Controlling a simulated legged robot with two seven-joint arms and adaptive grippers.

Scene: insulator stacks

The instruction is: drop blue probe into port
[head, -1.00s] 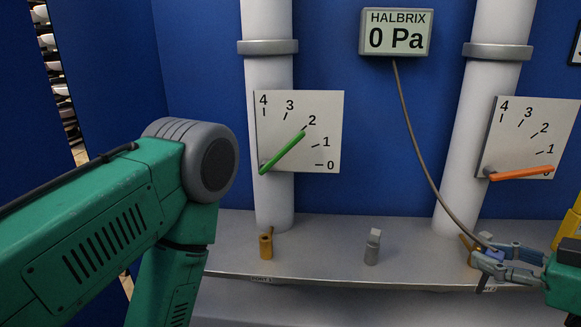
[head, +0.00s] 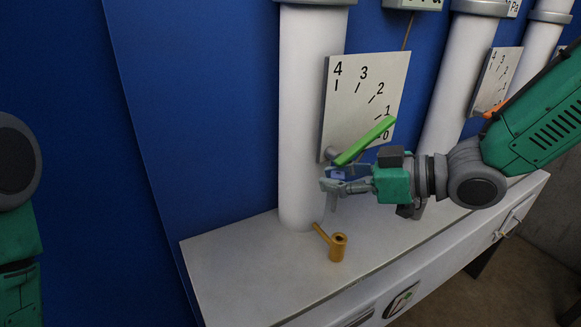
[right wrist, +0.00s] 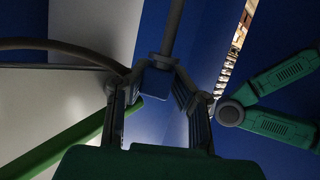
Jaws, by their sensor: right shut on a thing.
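My right gripper (head: 333,184) is shut on the blue probe (head: 348,172), in front of the left gauge plate. In the right wrist view the blue probe (right wrist: 157,83) sits between the fingers, with a grey rod or cable rising behind it. The brass port (head: 338,247) stands upright on the bench, its round opening facing up, joined by a short pipe to the left white column. The gripper and probe are above the port, apart from it. The probe's lower end is hard to make out. My left arm shows at the left edge; its gripper is out of view.
The green pointer (head: 366,141) of the left gauge is close by the gripper. The white column (head: 307,120) stands behind the port. The bench (head: 232,262) is clear to the left of the port. A second gauge (head: 497,80) is further right.

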